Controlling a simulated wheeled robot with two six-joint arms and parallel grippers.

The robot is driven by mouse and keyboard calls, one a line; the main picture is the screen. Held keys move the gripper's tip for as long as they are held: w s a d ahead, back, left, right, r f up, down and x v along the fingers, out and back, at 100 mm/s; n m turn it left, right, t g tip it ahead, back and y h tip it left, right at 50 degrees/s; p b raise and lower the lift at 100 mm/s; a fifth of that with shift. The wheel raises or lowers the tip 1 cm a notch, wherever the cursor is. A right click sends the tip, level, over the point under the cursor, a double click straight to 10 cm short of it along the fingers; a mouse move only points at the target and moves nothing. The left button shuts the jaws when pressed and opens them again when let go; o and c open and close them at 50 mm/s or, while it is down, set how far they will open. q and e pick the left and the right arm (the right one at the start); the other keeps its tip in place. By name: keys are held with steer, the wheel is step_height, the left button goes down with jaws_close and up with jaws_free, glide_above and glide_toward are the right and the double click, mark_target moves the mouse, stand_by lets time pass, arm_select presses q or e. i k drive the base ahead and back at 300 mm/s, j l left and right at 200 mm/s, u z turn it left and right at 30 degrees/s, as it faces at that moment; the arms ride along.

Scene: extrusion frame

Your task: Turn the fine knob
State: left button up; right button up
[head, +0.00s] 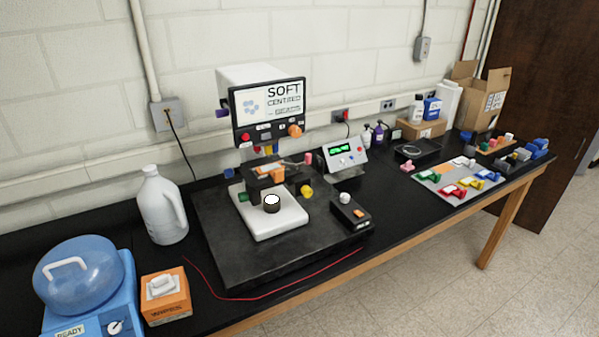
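A white instrument with a screen (269,101) stands on a dark slab (222,255). Several knobs show, and no label lets me tell which is the fine knob. An orange knob (295,130) is at the panel's lower right and a red one (245,138) at its lower left. A purple knob (222,113) sticks out at the left side. A yellow knob (307,191) is right of the stage. A dark round piece with a white top (271,203) is on the white base (284,224). A black box (350,213) with a pale knob (345,198) sits beside it. Neither gripper is in view.
A white jug (162,208), an orange tissue box (165,295) and a blue-lidded machine (80,275) stand at left. A red cable (255,297) lies along the front edge. A grey meter (345,158), bottles and a tray of coloured parts (440,180) are at right.

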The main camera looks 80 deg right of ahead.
mark_target(228, 173)
steer(key=z, duration=2.1)
steer(key=u, duration=1.55)
steer(key=k+l, duration=0.75)
